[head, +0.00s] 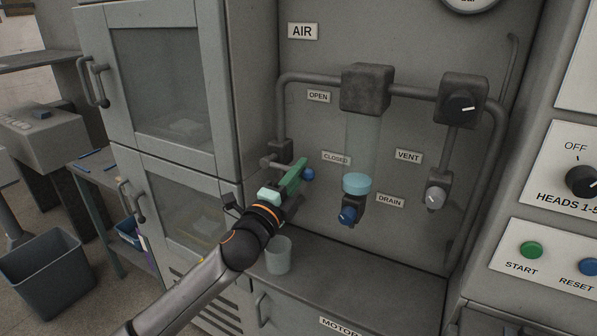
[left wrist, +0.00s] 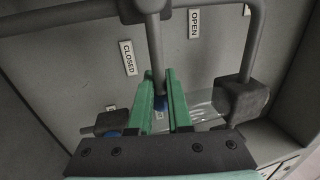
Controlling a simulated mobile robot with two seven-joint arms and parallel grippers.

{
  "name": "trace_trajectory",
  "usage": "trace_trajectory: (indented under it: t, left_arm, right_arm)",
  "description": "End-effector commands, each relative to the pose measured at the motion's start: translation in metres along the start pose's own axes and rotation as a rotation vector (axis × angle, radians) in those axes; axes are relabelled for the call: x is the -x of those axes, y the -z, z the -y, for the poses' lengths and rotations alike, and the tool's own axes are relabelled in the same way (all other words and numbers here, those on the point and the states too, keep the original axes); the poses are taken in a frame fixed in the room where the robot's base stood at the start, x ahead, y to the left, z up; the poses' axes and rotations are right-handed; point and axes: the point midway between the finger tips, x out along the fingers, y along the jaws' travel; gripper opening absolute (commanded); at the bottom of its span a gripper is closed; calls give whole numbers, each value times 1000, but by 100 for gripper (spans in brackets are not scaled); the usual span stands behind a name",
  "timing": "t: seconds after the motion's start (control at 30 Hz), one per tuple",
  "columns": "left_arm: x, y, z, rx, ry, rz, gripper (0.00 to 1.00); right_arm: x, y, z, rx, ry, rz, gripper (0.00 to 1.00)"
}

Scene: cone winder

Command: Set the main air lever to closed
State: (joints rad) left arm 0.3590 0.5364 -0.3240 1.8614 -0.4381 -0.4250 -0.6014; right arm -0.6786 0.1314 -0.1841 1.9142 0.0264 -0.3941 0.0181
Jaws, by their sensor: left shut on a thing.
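The OPEN label (head: 318,96) is higher up, under the AIR sign. My left gripper (head: 293,178) is shut on the lever. The fingers hide most of the lever in the head view. My right gripper is not in view.
A filter bowl with a blue drain knob (head: 348,215) hangs right of the lever. A VENT valve knob (head: 435,198) and a black regulator knob (head: 461,106) are farther right. A clear cup (head: 279,255) stands on the ledge below my gripper. Cabinet doors (head: 165,90) are at left.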

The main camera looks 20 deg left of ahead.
Motion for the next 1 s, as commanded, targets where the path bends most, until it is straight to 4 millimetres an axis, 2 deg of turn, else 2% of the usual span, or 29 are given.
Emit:
trace_trajectory:
  t: [0.03, 0.17, 0.2, 0.47, 0.77, 0.87, 1.0]
  left_arm:
    - [1, 7, -2, 2, -2, -16, 0]
    - [2, 7, -3, 3, -2, -16, 0]
    - [2, 7, -3, 3, -3, -16, 21]
    - [1, 6, -2, 4, -3, -13, 50]
    - [3, 3, -2, 2, -3, -7, 50]
    - [11, 2, -4, 2, -4, -6, 50]
    - [32, 3, -5, 2, -6, -8, 50]
  right_arm:
    - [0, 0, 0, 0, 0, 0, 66]
    - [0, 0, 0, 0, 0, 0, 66]
    - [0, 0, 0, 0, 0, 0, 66]
    - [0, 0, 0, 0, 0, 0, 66]
    - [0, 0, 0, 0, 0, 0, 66]
    - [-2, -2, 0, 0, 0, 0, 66]
    - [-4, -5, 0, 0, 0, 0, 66]
